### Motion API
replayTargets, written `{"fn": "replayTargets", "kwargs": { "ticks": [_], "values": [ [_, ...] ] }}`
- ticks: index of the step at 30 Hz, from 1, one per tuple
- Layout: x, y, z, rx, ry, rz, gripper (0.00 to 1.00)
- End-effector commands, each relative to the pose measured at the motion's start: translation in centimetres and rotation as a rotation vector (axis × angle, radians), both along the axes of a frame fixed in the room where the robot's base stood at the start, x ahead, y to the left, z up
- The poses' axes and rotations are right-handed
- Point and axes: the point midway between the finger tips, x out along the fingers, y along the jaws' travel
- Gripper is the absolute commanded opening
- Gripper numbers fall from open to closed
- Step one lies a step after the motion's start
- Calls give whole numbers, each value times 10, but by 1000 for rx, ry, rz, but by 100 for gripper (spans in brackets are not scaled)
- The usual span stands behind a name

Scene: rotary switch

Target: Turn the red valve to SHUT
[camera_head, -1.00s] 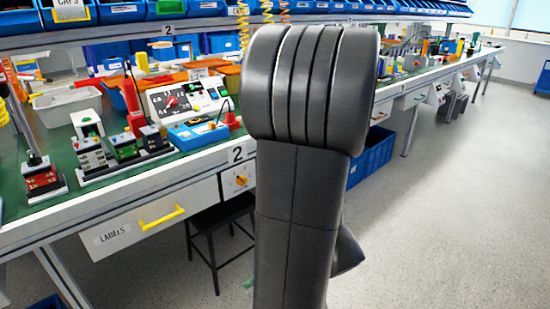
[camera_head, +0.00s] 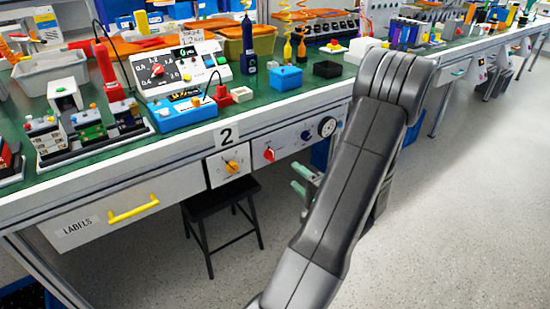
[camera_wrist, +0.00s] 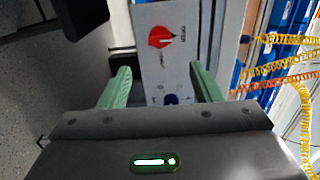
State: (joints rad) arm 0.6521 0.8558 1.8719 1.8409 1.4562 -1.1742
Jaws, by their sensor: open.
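The red valve (camera_head: 268,154) is a round red knob on the white panel under the bench's front edge, right of the yellow rotary switch. In the wrist view the red valve (camera_wrist: 161,36) appears ahead, with small lettering beside it too small to read. My gripper (camera_head: 297,175) has green fingers and is below and to the right of the valve in the head view. In the wrist view my gripper (camera_wrist: 160,70) is open and empty, its fingers apart and not touching the valve. My arm hides part of the area to the right.
A yellow rotary switch (camera_head: 231,167) is left of the valve, and a blue knob (camera_head: 307,135) and round gauge (camera_head: 327,126) are right of it. A black stool (camera_head: 222,205) stands under the bench. The grey floor (camera_head: 460,220) at right is clear.

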Motion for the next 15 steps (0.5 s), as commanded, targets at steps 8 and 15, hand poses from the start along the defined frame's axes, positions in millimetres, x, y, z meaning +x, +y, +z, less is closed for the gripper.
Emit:
{"fn": "replayTargets", "kwargs": {
  "ticks": [8,15],
  "values": [
    [42,32,-1,-2,-1,7,58],
    [75,57,-1,-1,1,6,58]
  ]
}}
